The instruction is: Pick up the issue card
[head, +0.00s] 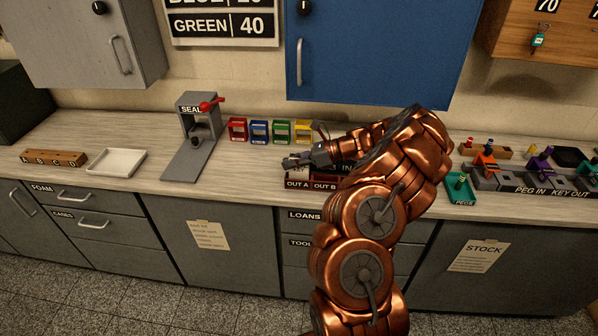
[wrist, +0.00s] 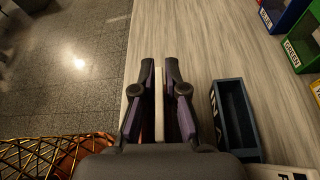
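My gripper (head: 290,162) reaches left over the counter, just above and behind the small red OUT A bin (head: 297,182). In the wrist view my gripper (wrist: 160,72) has its two fingers nearly parallel and close together. A thin pale strip, which looks like the issue card (wrist: 159,105) seen edge-on, stands between the fingers and appears clamped. Its face and any print are hidden. In the head view I cannot make out the card. Specks of red show below the fingers.
A blue bin (wrist: 218,126) lies right of the fingers; a white lettered piece (wrist: 285,174) is cut off below it. Colored frames (head: 259,132) and the SEAL press (head: 197,120) stand behind and left. A white tray (head: 117,163) sits far left. Counter between tray and press is clear.

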